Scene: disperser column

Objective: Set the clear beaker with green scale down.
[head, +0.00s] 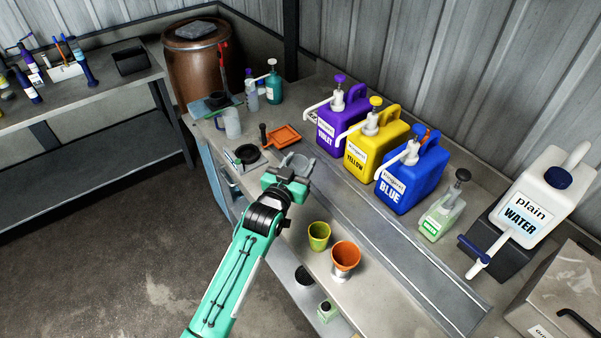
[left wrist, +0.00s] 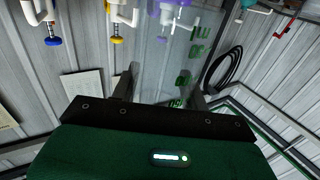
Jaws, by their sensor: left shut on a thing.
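The clear beaker (head: 298,162) is in the jaws of my left gripper (head: 289,177), over the workbench just right of the orange tray. My gripper hides much of it in the head view. In the left wrist view, the see-through beaker (left wrist: 180,60) with green scale marks lies between and beyond the two dark fingers of the left gripper (left wrist: 160,88). I cannot tell whether its base touches the bench. My right gripper is in neither view.
Violet (head: 340,112), yellow (head: 375,143) and blue (head: 411,175) dispensers stand along the wall behind. A green cup (head: 319,238) and an orange cup (head: 345,258) stand to the right. An orange tray (head: 284,136) and a scale (head: 243,157) lie left.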

